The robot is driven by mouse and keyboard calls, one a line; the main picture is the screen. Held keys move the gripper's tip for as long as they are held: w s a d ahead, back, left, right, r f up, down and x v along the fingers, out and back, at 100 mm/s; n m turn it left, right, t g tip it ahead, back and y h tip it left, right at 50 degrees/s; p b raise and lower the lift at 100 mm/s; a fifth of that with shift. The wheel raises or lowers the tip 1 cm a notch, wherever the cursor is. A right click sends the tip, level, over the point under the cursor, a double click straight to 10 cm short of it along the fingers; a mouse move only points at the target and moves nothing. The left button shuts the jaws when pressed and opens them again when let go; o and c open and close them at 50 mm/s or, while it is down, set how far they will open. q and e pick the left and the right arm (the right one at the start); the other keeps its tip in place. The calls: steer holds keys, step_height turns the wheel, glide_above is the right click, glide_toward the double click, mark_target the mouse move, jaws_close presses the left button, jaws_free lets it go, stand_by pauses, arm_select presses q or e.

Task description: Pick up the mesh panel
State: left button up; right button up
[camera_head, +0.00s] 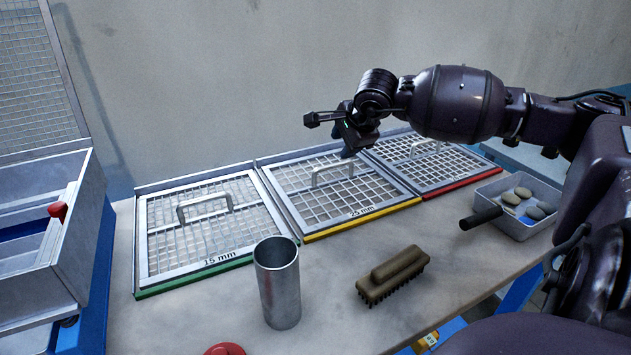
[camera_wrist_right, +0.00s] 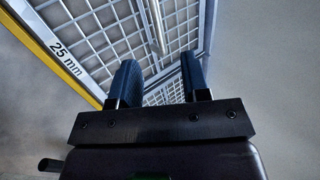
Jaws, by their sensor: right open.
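Three framed mesh panels lie in a row on the bench, each with a grey bar handle on top. The left panel (camera_head: 145,240) has a green edge and reads "15 mm". The middle panel (camera_head: 294,212) has a yellow edge and reads "25 mm"; its label side also shows in the right wrist view (camera_wrist_right: 93,88). The right panel (camera_head: 440,187) has a red edge. My right gripper (camera_head: 347,153) is open and empty above the far part of the middle panel. In the right wrist view, its blue fingers (camera_wrist_right: 160,75) are apart, with the handle (camera_wrist_right: 156,28) ahead between them. My left gripper is out of view.
A metal cylinder (camera_head: 279,287), a brush (camera_head: 391,272) and part of a red object (camera_head: 225,350) stand in front of the panels. A tray (camera_head: 516,229) with several stones and a black handle is at right. A grey box machine (camera_head: 85,235) stands at left; a wall is behind.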

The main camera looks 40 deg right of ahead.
mark_target(332, 165)
steer(key=b+x, duration=0.2)
steer(key=x, duration=0.4)
steer(key=shift+d+f, duration=0.2)
steer(key=shift+f, duration=0.15)
steer(key=shift+w+f, duration=0.15)
steer(key=x, duration=0.2)
steer(key=b+x, duration=0.1)
steer(key=x, duration=0.1)
steer(key=shift+d+f+b, duration=0.15)
steer(key=shift+f+b, duration=0.15)
steer(key=shift+f, duration=0.05)
steer(key=shift+w+f, duration=0.1)
jaws_close()
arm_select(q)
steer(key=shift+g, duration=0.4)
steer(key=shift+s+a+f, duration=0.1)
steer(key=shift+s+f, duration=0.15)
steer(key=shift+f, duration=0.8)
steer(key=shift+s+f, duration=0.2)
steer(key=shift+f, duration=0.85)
arm_select(e)
steer(key=shift+r, duration=0.25)
